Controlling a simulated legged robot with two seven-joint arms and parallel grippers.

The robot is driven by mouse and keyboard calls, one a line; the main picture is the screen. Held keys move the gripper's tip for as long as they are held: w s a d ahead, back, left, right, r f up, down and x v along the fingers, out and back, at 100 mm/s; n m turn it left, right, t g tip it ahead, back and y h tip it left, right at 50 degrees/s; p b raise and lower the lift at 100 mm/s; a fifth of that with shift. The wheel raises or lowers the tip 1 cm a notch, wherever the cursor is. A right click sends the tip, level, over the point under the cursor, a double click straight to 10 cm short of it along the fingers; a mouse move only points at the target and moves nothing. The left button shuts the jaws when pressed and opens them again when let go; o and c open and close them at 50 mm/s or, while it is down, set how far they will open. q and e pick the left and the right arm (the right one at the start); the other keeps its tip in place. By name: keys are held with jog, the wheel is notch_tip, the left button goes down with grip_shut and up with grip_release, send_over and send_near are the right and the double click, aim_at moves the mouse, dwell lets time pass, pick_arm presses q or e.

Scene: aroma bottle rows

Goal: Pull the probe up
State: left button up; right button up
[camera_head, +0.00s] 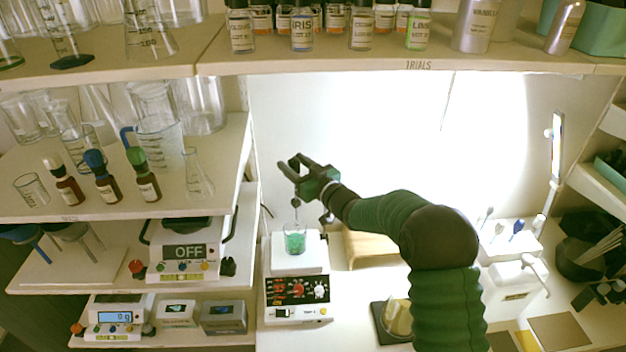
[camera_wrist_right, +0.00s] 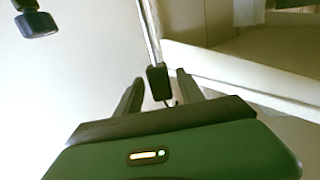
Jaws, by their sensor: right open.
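The probe (camera_wrist_right: 150,35) shows in the right wrist view as a thin metal rod with a black block-shaped end and a short thin wire. The black end lies between the two fingers of my right gripper (camera_wrist_right: 158,92), with gaps on both sides. In the head view my right gripper (camera_head: 290,168) is open above a hotplate stirrer (camera_head: 296,290). A beaker of green liquid (camera_head: 295,241) stands on the stirrer, and a thin rod with a dark top (camera_head: 295,203) rises from it below the gripper. My left gripper is not in view.
A dark knob (camera_wrist_right: 37,22) shows at the upper left in the wrist view. An upper shelf (camera_head: 420,66) with bottles runs above the gripper. Left shelves hold glassware, dropper bottles and a scale (camera_head: 184,260). A light wooden block (camera_head: 375,248) lies right of the stirrer.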

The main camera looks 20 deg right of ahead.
jog(key=b+v, duration=0.2)
jog(key=v, duration=1.2)
jog(key=shift+b, duration=0.35)
jog(key=shift+s, duration=0.15)
jog(key=s+a+f+m+g+h, duration=0.1)
jog(key=s+f+m+g+h, duration=0.15)
jog(key=s+f+g, duration=0.35)
jog(key=s+f+m+g+h, duration=0.1)
jog(key=s+f+h, duration=0.25)
jog(key=f, duration=0.45)
jog(key=s+a+f+g, duration=0.2)
jog(key=s+f+g, duration=0.1)
jog(key=s, duration=0.6)
jog(key=s+a+f+g, duration=0.3)
jog(key=s+f+g, duration=0.1)
jog(key=s, duration=0.4)
jog(key=shift+s+a+g, duration=0.2)
jog(key=shift+s+g, duration=0.1)
jog(key=shift+s, duration=0.1)
jog(key=shift+a, duration=0.15)
